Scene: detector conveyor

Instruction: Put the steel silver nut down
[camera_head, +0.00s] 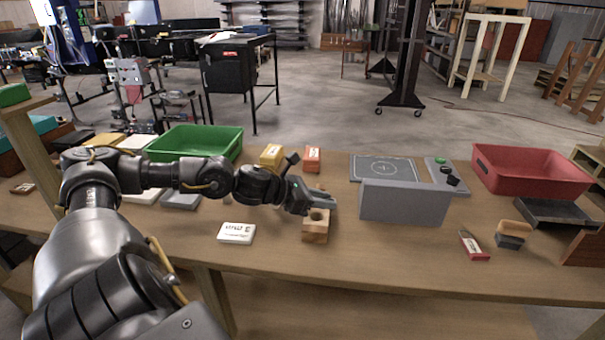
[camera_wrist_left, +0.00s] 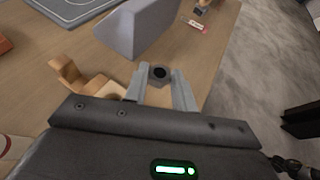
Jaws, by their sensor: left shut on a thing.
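My left gripper (camera_head: 322,199) reaches in from the left in the head view and hangs over the table beside a small wooden block stand (camera_head: 315,232). In the left wrist view my left gripper (camera_wrist_left: 161,88) is shut on the steel silver nut (camera_wrist_left: 159,73), a small grey ring with a dark hole held at the fingertips. The nut cannot be made out in the head view. The wooden stand also shows in the wrist view (camera_wrist_left: 90,82), left of the fingers. My right gripper is not in view.
A grey box-shaped device (camera_head: 405,203) with a flat plate (camera_head: 386,169) stands right of the gripper. A green bin (camera_head: 196,143) is at back left, a red bin (camera_head: 530,170) at right. A white labelled block (camera_head: 237,233) lies at the front. The front table strip is mostly bare.

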